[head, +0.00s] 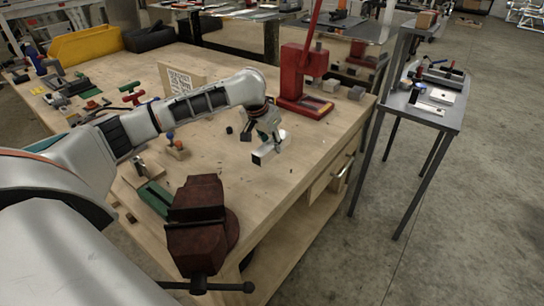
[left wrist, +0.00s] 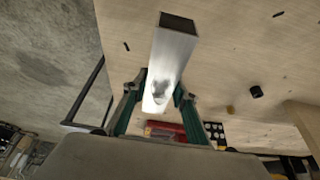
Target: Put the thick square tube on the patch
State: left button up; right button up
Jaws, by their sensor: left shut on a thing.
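A thick silver square tube (head: 270,150) with an open end is in my left gripper (head: 265,133), over the middle right of the wooden workbench. In the left wrist view the two green-edged fingers (left wrist: 160,88) are closed on either side of the tube (left wrist: 172,55), which points away from the palm, its dark hollow end showing. Whether the tube touches the bench top is hard to tell. A flat green piece (head: 155,198) lies by the vise, with smaller green ones (head: 88,93) at the far left. I cannot tell which is the patch. My right gripper is not in view.
A dark red vise (head: 200,225) stands at the bench's near edge. A red press (head: 303,80) stands at the far right, with small blocks (head: 355,92) beside it. A small grey side table (head: 440,115) stands further right. Bench top (head: 240,185) around the tube is mostly clear.

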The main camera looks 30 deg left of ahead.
aim_at(272, 165)
pick_arm(q)
jog(key=shift+f, duration=2.6)
jog(key=shift+f, duration=0.1)
jog(key=o, duration=1.2)
jog(key=v, duration=1.1)
jog(key=shift+w, duration=0.1)
jog(key=shift+s+r, duration=0.25)
jog(key=shift+r, duration=0.35)
jog(key=shift+f, duration=0.1)
